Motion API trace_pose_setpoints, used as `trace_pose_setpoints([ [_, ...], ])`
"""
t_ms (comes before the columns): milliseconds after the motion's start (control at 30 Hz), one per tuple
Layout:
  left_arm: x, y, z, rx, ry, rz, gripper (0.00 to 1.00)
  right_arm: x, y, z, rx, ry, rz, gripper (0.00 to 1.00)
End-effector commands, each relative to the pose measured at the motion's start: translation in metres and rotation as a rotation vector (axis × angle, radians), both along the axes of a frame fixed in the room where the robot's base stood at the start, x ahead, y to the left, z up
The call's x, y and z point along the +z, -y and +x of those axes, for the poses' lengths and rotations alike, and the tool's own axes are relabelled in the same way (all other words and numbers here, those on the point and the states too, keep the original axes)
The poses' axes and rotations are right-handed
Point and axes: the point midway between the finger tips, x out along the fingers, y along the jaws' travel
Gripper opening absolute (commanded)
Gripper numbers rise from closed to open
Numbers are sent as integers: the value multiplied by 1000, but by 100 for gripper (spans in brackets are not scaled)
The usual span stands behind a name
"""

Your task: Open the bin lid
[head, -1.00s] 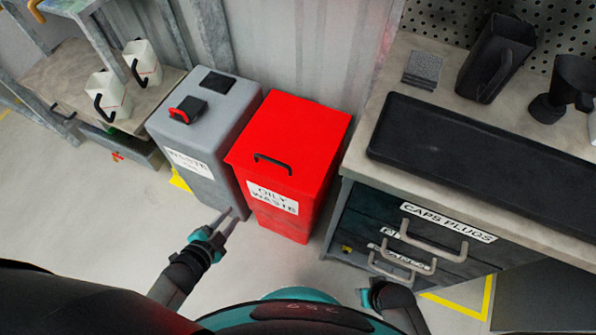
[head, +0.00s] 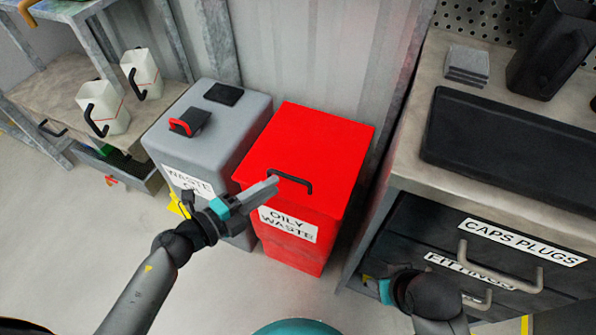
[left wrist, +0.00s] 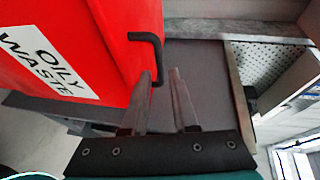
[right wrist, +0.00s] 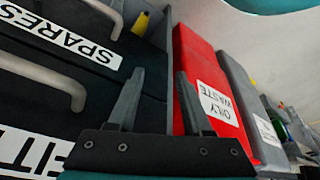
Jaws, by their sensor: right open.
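The red bin marked OILY WASTE (head: 318,142) stands upright with its lid down. A black bar handle (head: 291,180) sits near the lid's front edge. My right gripper (right wrist: 158,82) is open and empty in front of the drawer cabinet.
A grey WASTE OIL bin (head: 222,126) stands close on the red bin's left. The dark drawer cabinet (head: 410,222) with bar handles is at the right. A black tray (head: 510,150) lies on its worktop.

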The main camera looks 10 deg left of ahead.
Motion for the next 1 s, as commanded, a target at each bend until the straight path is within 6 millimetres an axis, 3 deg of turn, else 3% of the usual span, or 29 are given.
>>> trace_pose_setpoints([
  [200, -9, 30, 35, 0, 2, -2, 27, 22, 0, 3, -1, 38, 4, 50],
  [400, -15, 48, 56, 2, 0, -2, 27, 41, 0, 2, -1, 64, 8, 50],
  [933, -17, 59, 68, 2, -2, -2, 27, 55, 0, 1, -2, 79, 10, 50],
  [1000, -17, 59, 68, 2, -2, -2, 22, 55, 0, 1, -2, 79, 10, 50],
])
